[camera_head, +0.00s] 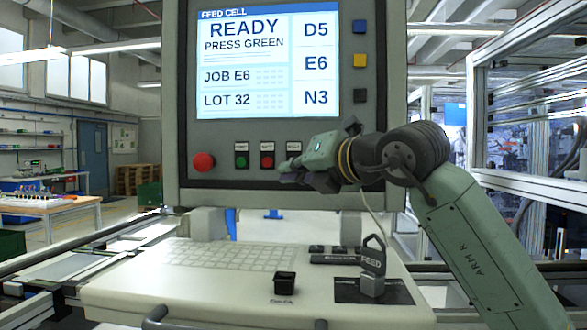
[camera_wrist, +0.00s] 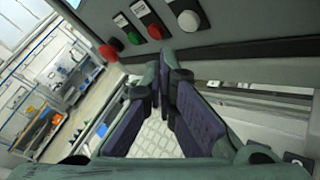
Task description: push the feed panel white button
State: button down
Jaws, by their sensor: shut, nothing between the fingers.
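The feed panel (camera_head: 230,160) is a grey upright housing with a screen and a row of buttons below it. The white button (camera_wrist: 188,20) is round and pale, at the right end of the button row in the wrist view. In the head view my gripper mostly hides its place. My gripper (camera_head: 284,173) is shut and empty, in front of the panel's lower edge. In the wrist view my fingertips (camera_wrist: 165,56) meet just below the white button, apart from it in the picture; the gap in depth is unclear.
Left of the white button are a red button (camera_head: 267,161), a green button (camera_head: 242,162) and a large red knob (camera_head: 203,162). The screen (camera_head: 255,65) reads "READY, PRESS GREEN".

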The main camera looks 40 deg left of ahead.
jog(key=shift+s+d+b, duration=0.3)
jog(key=shift+s+d, duration=0.1)
jog(key=shift+s, duration=0.2)
jog(key=shift+s+d+b, duration=0.25)
jog(key=shift+s+d, duration=0.1)
jog(key=shift+s, duration=0.25)
